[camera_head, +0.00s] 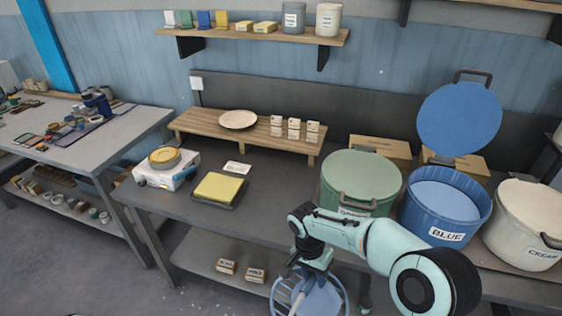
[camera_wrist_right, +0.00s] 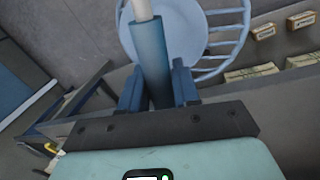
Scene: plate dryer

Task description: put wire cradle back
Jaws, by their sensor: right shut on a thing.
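The wire cradle (camera_head: 279,291) hangs low in front of the bench at the bottom of the head view. A pale blue round plate (camera_head: 318,300) sits in it. My right gripper (camera_head: 312,266) is above the cradle. In the right wrist view its two blue fingers (camera_wrist_right: 158,90) are shut on the cradle's blue-grey handle (camera_wrist_right: 150,55). The curved wires (camera_wrist_right: 230,42) and the plate (camera_wrist_right: 188,30) show beyond the fingers. The cradle's lower part is cut off by the head view's edge. My left gripper is not in view.
On the bench, the blue bucket (camera_head: 424,214) is open with its blue lid (camera_head: 460,118) raised. The green (camera_head: 335,190) and cream (camera_head: 525,235) buckets are covered. A wooden riser (camera_head: 190,125) bears a plate (camera_head: 238,119). A yellow sponge tray (camera_head: 219,188) is left of the buckets.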

